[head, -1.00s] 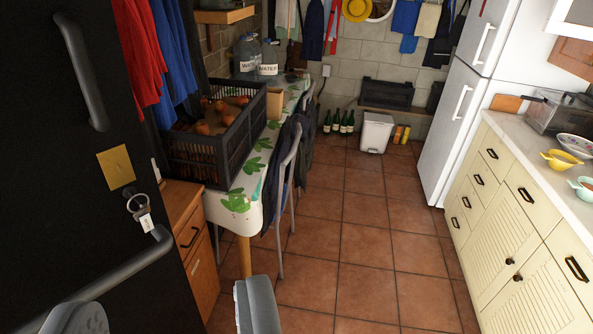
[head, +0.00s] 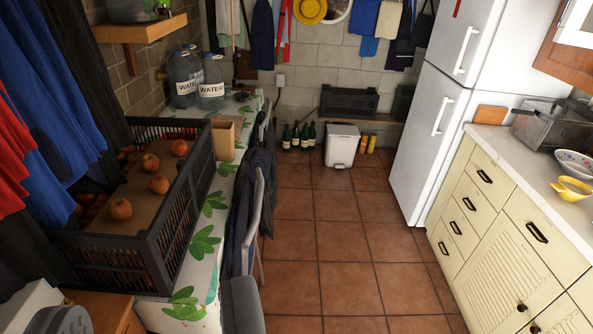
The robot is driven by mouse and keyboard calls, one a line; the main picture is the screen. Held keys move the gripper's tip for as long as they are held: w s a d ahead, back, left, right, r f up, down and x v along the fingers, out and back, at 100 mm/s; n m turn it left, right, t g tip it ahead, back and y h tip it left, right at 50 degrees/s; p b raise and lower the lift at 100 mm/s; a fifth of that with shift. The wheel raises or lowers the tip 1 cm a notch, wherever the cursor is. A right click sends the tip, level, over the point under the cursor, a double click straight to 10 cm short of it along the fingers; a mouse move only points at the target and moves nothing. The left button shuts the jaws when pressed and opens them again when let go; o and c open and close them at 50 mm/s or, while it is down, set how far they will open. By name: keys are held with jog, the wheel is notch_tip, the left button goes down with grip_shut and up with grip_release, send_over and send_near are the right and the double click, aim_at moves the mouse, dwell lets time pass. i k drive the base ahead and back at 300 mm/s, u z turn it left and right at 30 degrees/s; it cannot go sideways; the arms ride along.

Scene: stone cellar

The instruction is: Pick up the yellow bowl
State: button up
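The yellow bowl (head: 571,190) sits on the white counter top at the right edge of the head view. It is small, with a spout or handle-like part at its side. A patterned white bowl (head: 575,163) stands just behind it.
A table with a leaf-patterned cloth (head: 206,247), a chair with dark clothing (head: 250,205) and a black crate of fruit (head: 185,215) line the left. Cream cabinets (head: 505,240) and a white fridge (head: 425,125) line the right. The tiled floor (head: 345,255) between is clear.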

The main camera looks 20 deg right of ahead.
aim_at(570, 191)
jog(key=z, duration=0.2)
jog(key=i, duration=1.25)
jog(key=z, duration=0.8)
jog(key=i, duration=1.3)
jog(key=z, duration=0.6)
jog(key=i, duration=0.75)
jog(key=z, duration=0.25)
